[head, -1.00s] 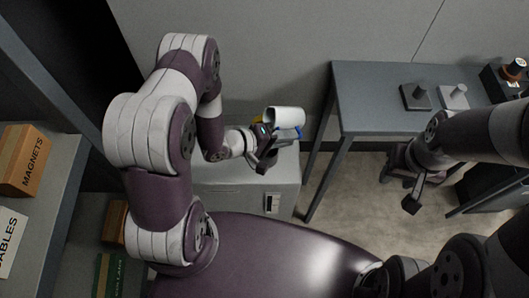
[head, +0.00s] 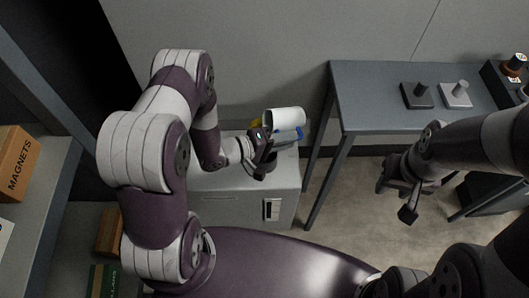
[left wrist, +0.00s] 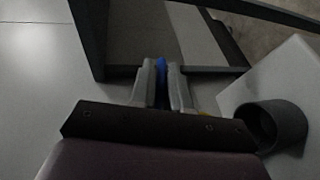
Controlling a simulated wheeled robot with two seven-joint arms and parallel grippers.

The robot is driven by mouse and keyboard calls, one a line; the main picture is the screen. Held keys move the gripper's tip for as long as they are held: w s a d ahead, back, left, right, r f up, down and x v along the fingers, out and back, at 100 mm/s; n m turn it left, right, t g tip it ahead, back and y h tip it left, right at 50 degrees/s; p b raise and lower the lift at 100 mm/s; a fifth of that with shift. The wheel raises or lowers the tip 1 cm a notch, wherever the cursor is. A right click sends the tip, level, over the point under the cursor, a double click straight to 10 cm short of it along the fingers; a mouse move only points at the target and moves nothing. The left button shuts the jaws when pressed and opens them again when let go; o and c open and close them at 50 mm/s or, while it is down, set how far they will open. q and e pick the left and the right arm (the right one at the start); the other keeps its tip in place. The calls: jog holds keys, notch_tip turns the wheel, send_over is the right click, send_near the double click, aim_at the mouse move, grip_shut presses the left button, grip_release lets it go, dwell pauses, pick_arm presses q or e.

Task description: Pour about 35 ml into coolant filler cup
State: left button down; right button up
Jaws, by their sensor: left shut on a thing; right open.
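A white cylindrical pitcher (head: 285,118) with a blue handle (head: 290,134) is tipped far over, close to lying on its side, above the grey cabinet. My left gripper (head: 265,158) is beside it, shut on the blue handle, which shows between the fingers in the left wrist view (left wrist: 161,78). A dark grey round cup (left wrist: 281,125), seemingly the coolant filler cup, stands on the pale cabinet top to the right of the fingers in that view. The pitcher's contents and any liquid stream cannot be seen. My right gripper (head: 402,187) is open and empty, in front of the table.
The grey cabinet (head: 236,203) stands against the back wall. A grey table (head: 365,105) at right carries two small blocks with knobs. Shelves with boxes stand at far left.

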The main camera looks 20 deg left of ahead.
pick_arm(q)
jog(key=shift+w+d, duration=0.15)
jog(key=shift+d, duration=0.1)
pick_arm(e)
jog(key=shift+s+a+f, duration=0.1)
jog(key=shift+a+f, duration=0.05)
jog(key=shift+f, duration=0.05)
pick_arm(q)
jog(key=shift+s+d+r+t+h+b, duration=0.2)
jog(key=shift+s+t+h+b, duration=0.1)
jog(key=shift+h+b, duration=0.25)
pick_arm(e)
jog(key=shift+s+a+f, duration=0.3)
jog(key=shift+f, duration=0.1)
dwell(0.8)
